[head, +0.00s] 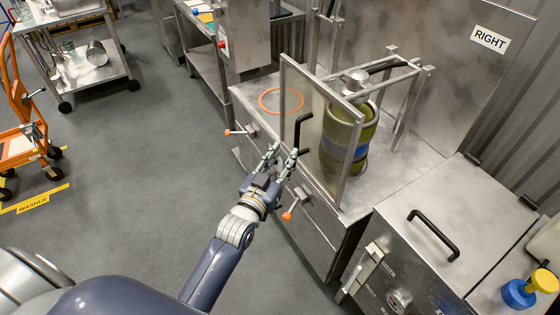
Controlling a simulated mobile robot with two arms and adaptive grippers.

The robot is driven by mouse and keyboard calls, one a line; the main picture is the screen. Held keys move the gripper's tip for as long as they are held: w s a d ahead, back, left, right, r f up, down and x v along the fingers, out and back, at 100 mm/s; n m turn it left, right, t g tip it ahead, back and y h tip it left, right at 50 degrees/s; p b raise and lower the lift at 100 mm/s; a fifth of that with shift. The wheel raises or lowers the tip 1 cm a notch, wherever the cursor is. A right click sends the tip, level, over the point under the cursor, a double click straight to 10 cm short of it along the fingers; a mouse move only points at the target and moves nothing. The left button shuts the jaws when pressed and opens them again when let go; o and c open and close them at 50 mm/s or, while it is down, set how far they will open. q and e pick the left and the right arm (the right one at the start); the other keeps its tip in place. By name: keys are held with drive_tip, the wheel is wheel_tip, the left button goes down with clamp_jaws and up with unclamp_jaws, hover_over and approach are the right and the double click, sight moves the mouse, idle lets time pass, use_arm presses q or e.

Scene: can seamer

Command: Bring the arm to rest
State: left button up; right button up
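My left arm reaches up from the bottom of the head view. Its gripper (284,153) is open, its two fingers apart with nothing seen between them. It is in front of the steel can seamer bench (312,215), close to the black bent handle (303,130) of the clear guard door (318,112). I cannot tell whether the fingertips touch the handle. Behind the guard, a green can with a blue band (345,150) stands upright under the seamer head (356,80). My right gripper is not in view.
Levers with orange knobs (288,216) stick out from the bench front. An orange ring (281,101) marks the bench top. A steel cabinet with a black handle (434,236) stands at right. A steel cart (85,75) and orange trolley (20,148) stand left. The floor between is clear.

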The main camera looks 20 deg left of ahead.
use_arm(q)
drive_tip(key=shift+s, duration=0.7)
drive_tip(key=s+f+g, duration=0.3)
drive_tip(key=s+f, duration=0.1)
drive_tip(key=f, duration=0.7)
drive_tip(key=s+f+g, duration=0.2)
drive_tip(key=s+f, duration=0.2)
drive_tip(key=f, duration=0.7)
drive_tip(key=s+f+g, duration=0.3)
drive_tip(key=s+f, duration=0.2)
drive_tip(key=f, duration=0.7)
drive_tip(key=s+a+f+g, duration=0.1)
drive_tip(key=s+f+g, duration=0.2)
drive_tip(key=s+f, duration=0.3)
drive_tip(key=s+a+f+m+g, duration=0.1)
drive_tip(key=s+f+g, duration=0.2)
drive_tip(key=s, duration=1.4)
drive_tip(key=s+a+f+g+y, duration=0.1)
drive_tip(key=s+a+f+g, duration=0.1)
drive_tip(key=s+f, duration=0.8)
drive_tip(key=shift+s+f+m+g, duration=0.3)
drive_tip(key=shift+s+g, duration=0.2)
drive_tip(key=shift+s, duration=0.2)
